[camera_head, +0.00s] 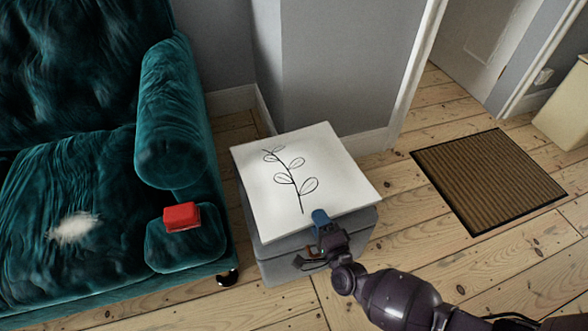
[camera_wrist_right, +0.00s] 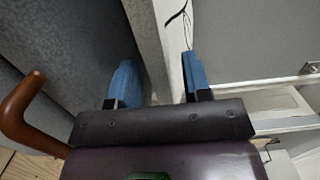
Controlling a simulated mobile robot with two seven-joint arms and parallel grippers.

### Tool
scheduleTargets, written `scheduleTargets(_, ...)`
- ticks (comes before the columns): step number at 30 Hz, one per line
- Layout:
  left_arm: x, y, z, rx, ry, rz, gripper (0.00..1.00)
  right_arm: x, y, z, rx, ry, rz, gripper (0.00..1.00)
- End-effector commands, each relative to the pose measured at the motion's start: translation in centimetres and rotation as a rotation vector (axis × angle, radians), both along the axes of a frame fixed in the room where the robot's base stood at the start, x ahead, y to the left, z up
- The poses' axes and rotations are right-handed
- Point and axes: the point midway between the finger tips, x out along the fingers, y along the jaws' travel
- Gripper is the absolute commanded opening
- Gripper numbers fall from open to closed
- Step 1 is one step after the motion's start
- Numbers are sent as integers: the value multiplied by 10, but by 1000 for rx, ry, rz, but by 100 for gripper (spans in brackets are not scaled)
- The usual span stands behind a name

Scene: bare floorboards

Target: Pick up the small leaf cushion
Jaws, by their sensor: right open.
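The small leaf cushion (camera_head: 265,195) is a flat white square with a black leaf sprig on its face. It lies on top of a grey box (camera_head: 285,265) and overhangs it slightly. My right gripper (camera_head: 321,220) is at the cushion's front edge, with its blue fingers open. In the right wrist view the cushion's edge (camera_wrist_right: 150,40) runs between the two fingers of the right gripper (camera_wrist_right: 158,68). I cannot tell whether either finger touches it. My left gripper is not in view.
A teal velvet sofa (camera_head: 165,110) stands on the left, with a red block (camera_head: 182,217) on it and a white fluffy patch (camera_head: 73,228) on its seat. A brown doormat (camera_head: 485,180) lies at the right. The box has a brown handle (camera_wrist_right: 20,112). Bare floorboards are free between box and mat.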

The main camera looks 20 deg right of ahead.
Motion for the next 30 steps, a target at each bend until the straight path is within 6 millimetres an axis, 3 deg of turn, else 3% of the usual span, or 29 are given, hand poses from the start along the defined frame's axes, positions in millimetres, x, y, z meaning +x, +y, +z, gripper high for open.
scheduleTargets(10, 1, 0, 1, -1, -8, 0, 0, 4, -4, -1, 0, 2, -2, 45)
scheduleTargets(19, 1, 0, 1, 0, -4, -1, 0, 4, -4, -1, 0, 1, -2, 0)
scheduleTargets(30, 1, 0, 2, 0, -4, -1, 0, 5, -4, 3, 0, -3, -2, 0)
